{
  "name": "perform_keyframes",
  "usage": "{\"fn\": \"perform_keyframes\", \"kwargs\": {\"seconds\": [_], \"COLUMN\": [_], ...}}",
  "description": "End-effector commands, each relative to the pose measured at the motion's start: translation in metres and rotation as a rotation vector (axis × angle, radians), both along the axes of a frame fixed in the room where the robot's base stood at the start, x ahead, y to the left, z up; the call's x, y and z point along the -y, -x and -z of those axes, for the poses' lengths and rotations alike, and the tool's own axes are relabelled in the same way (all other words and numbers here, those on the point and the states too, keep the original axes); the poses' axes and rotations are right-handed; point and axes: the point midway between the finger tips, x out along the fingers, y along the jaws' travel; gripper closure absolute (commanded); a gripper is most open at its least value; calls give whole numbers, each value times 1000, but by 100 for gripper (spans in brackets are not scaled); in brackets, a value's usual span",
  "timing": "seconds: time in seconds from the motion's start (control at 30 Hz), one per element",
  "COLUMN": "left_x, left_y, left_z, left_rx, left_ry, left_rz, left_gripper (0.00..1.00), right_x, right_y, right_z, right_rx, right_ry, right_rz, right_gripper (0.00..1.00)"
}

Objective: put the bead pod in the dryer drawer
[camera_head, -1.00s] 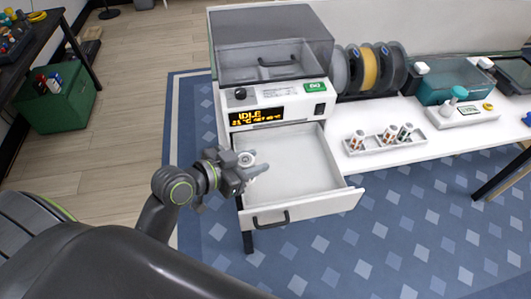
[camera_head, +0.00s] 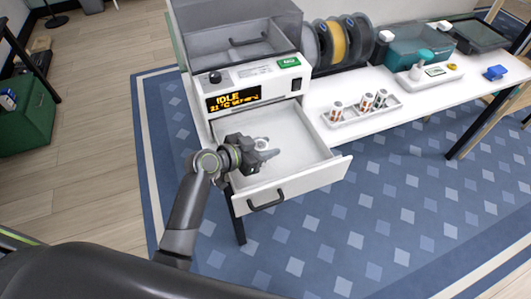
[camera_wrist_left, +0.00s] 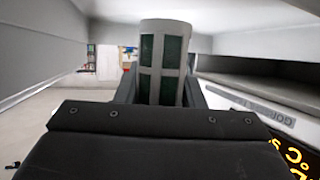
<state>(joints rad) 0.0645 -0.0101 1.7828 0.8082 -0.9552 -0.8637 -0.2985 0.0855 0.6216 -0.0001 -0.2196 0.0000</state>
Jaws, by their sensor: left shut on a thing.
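The dryer (camera_head: 245,80) stands on the white bench with its lit display reading IDLE. Its drawer (camera_head: 310,178) is pulled out, and its floor looks bare around my gripper. My left gripper (camera_head: 264,154) is over the left part of the open drawer. It is shut on the bead pod (camera_head: 261,143), whose pale round top shows between the fingers. In the left wrist view the pod (camera_wrist_left: 166,60) is a white cylinder with dark green windows, upright between the fingers. I cannot tell if the pod touches the drawer floor. My right gripper is not in view.
A tray with several small pods (camera_head: 362,110) stands on the bench right of the drawer. Filament spools (camera_head: 340,42) and a teal box (camera_head: 418,45) stand behind it. The drawer's front panel (camera_head: 295,190) has a dark handle. Blue rug floor is free in front.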

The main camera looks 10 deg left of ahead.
Motion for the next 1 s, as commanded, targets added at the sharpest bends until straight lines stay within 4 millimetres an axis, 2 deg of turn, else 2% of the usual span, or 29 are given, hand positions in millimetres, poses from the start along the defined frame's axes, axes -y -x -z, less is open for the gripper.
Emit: {"fn": "perform_keyframes", "kwargs": {"seconds": [0.1,0.2,0.6,0.63,0.77,1.0], "left_x": [0,0,0,0,0,0], "left_y": [1,1,0,0,1,0], "left_z": [20,29,35,34,33,33], "left_rx": [-6,-4,-1,-1,-2,-2], "left_ry": [1,0,0,0,-1,-1], "left_rz": [-1,-1,-1,-1,-1,-1], "left_gripper": [88,88,88,62,45,43], "right_x": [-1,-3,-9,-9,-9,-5], "right_y": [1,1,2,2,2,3], "right_z": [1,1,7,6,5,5], "right_rx": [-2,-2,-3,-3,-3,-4], "right_ry": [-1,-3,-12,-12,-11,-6], "right_rz": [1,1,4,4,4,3], "right_gripper": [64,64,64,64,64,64]}}
